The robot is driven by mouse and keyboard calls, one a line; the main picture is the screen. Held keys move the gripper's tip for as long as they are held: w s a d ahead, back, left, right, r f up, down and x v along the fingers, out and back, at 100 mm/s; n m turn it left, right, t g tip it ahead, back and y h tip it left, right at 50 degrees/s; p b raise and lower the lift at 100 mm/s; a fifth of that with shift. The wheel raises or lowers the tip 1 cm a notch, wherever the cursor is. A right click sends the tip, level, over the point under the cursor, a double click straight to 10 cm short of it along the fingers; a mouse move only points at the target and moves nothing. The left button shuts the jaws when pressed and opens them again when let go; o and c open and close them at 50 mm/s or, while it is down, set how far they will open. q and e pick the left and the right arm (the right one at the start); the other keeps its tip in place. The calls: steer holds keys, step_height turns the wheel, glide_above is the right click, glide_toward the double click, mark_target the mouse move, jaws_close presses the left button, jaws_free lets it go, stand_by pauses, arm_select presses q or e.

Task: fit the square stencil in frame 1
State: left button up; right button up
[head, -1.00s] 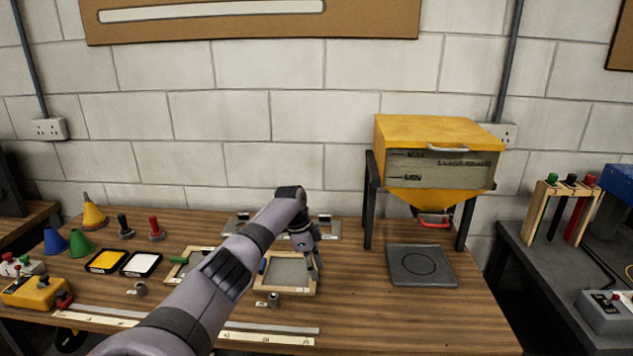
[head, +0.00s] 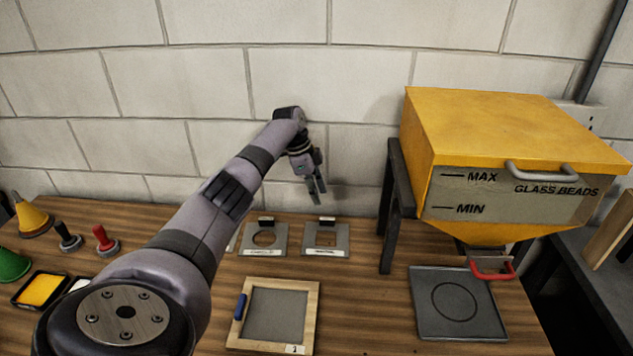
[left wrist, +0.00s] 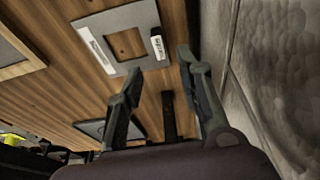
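The square stencil (head: 326,247) is a grey plate with a square hole and a dark upright tab. It lies on the wooden bench near the wall. It also shows in the left wrist view (left wrist: 117,35), to the left of the fingers. Frame 1 (head: 316,318) is a wooden frame around a grey panel, with a blue handle on its left and a small label. It lies nearer than the stencil. My left gripper (head: 318,192) is open and empty, above the stencil near the wall; its fingers also show in the left wrist view (left wrist: 157,70). My right gripper is out of view.
A round-hole stencil (head: 280,246) lies left of the square one. The yellow glass bead hopper (head: 510,135) on dark legs stands at right, with a dark square plate (head: 430,330) before it. Ink pads and cones are at left.

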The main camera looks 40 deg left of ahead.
mark_target(326, 218)
arm_select(q)
steer(key=b+x, duration=0.7)
steer(key=x, duration=0.1)
steer(key=shift+d+f, duration=0.15)
steer(key=shift+f, duration=0.2)
steer(key=shift+w+d+f+b, duration=0.15)
steer(key=shift+f+b, duration=0.3)
steer(key=shift+f, duration=0.1)
steer(key=shift+c, duration=0.5)
jaws_close()
